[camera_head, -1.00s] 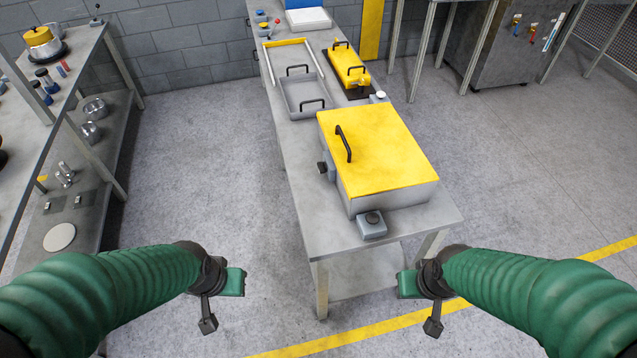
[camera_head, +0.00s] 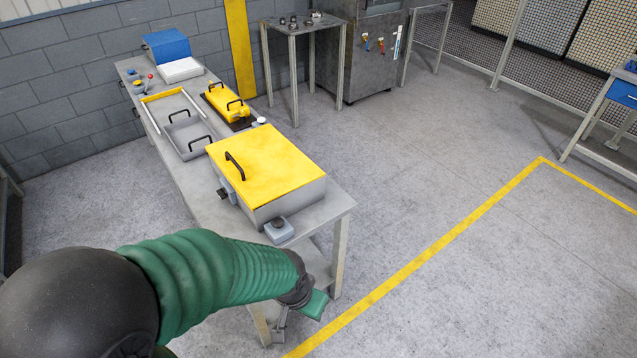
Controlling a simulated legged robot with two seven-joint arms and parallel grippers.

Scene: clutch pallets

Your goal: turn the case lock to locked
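The case (camera_head: 280,208) is a grey box with a yellow lid (camera_head: 262,165) and a black handle, lying closed on the near end of the long grey table. A dark knob (camera_head: 222,193) sits on its left side. A small grey box with a dark round knob (camera_head: 278,229) sits at its near side. I cannot tell which knob is the lock, or its turned position. My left gripper (camera_head: 300,318) hangs in front of the table's near end, below the tabletop in the picture, apart from the case. Its finger gap is unclear. My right gripper is out of view.
Behind the case on the table (camera_head: 325,212) are a grey tray (camera_head: 186,135), a yellow handled part (camera_head: 222,99) on a dark base and a blue-and-white box (camera_head: 168,48). A small side table (camera_head: 303,25) stands behind. The floor right of the table is clear.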

